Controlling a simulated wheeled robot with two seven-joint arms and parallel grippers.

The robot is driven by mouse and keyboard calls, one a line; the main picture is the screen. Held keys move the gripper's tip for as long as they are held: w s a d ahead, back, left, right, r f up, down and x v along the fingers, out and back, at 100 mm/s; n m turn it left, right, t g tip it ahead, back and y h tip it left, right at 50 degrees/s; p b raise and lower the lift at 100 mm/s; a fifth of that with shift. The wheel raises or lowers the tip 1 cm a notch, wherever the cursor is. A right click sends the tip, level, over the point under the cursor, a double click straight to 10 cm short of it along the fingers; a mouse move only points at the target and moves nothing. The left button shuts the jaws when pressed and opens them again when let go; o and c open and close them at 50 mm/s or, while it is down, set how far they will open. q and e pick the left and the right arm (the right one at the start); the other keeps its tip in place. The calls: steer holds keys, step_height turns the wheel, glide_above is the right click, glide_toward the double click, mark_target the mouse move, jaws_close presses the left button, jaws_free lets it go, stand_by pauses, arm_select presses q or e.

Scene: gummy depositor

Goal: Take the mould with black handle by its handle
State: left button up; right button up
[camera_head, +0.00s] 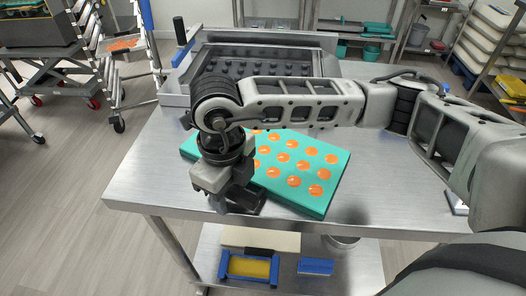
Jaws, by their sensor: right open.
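A flat teal mould (322,200) with rows of orange round fillings lies at an angle on the steel table. My right gripper (240,204) points down over the mould's front left edge and is open. The gripper and wrist hide part of the mould's left side. Black parts show at the gripper's lower end; I cannot tell whether any of them is a handle of the mould. My left gripper is not in view.
My right arm crosses above the mould. A steel machine with a dark studded plate (245,66) stands at the table's back. The steel table (140,182) is clear at the front left. A lower shelf (345,270) holds a blue and yellow item (250,267).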

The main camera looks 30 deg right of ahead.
jaws_close()
steer(key=shift+r, duration=0.15)
steer(key=shift+r, duration=0.25)
step_height(320, 180, up, 2)
steer(key=s+d+r+b, duration=0.2)
steer(key=s+d+r, duration=0.3)
steer(key=d+r, duration=0.5)
steer(key=d, duration=0.3)
steer(key=shift+s+r+b, duration=0.15)
steer(key=shift+b, duration=0.25)
